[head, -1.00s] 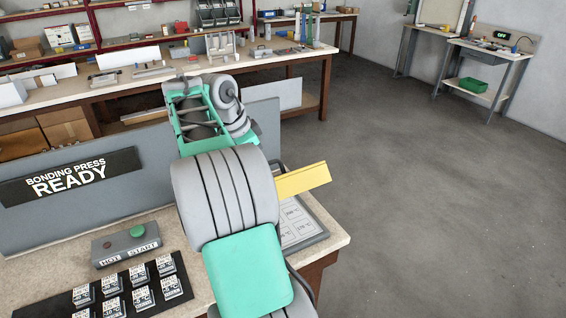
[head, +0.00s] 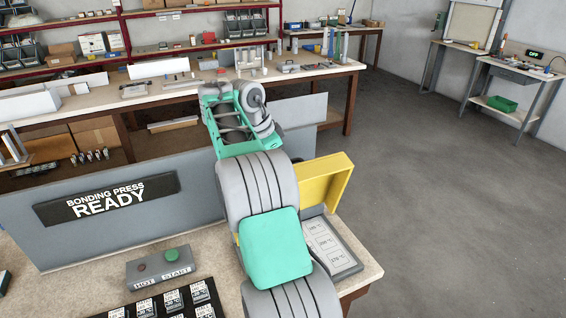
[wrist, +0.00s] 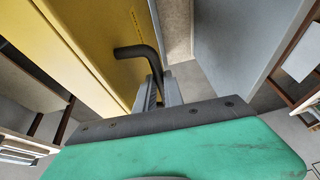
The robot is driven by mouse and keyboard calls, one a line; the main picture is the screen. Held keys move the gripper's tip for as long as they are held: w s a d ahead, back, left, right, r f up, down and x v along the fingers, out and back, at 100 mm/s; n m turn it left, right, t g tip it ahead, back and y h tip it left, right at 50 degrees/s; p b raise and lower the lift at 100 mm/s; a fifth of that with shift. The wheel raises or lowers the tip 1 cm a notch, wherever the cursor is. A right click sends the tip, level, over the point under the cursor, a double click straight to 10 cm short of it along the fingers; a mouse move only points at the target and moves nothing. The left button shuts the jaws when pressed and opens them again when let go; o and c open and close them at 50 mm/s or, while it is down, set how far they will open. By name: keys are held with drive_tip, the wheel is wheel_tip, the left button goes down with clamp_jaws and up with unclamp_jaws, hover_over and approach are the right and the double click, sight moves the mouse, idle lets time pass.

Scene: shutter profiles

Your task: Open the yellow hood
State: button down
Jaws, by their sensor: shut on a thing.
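The yellow hood (head: 325,184) stands raised and tilted at the right end of the bench, with its hollow side partly showing. My arm hides its left part in the head view. In the wrist view the hood (wrist: 85,45) fills the upper left, and a black bent bar handle (wrist: 135,51) stands out from its face. My gripper (wrist: 161,90) is shut on the handle's end, with one finger on either side. The gripper itself is hidden behind my arm in the head view.
A grey panel with a "BONDING PRESS READY" sign (head: 107,199) runs along the bench. A grey box with red and green buttons (head: 160,266) sits in front. A plate with temperature labels (head: 330,245) lies below the hood. The floor at right is clear.

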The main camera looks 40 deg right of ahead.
drive_tip(key=shift+s+a+f, duration=0.1)
drive_tip(key=shift+f, duration=0.35)
drive_tip(key=c, duration=1.8)
unclamp_jaws()
drive_tip(key=shift+o, duration=1.3)
drive_tip(key=shift+r, duration=0.1)
drive_tip(key=shift+o, duration=0.4)
drive_tip(key=shift+r, duration=0.2)
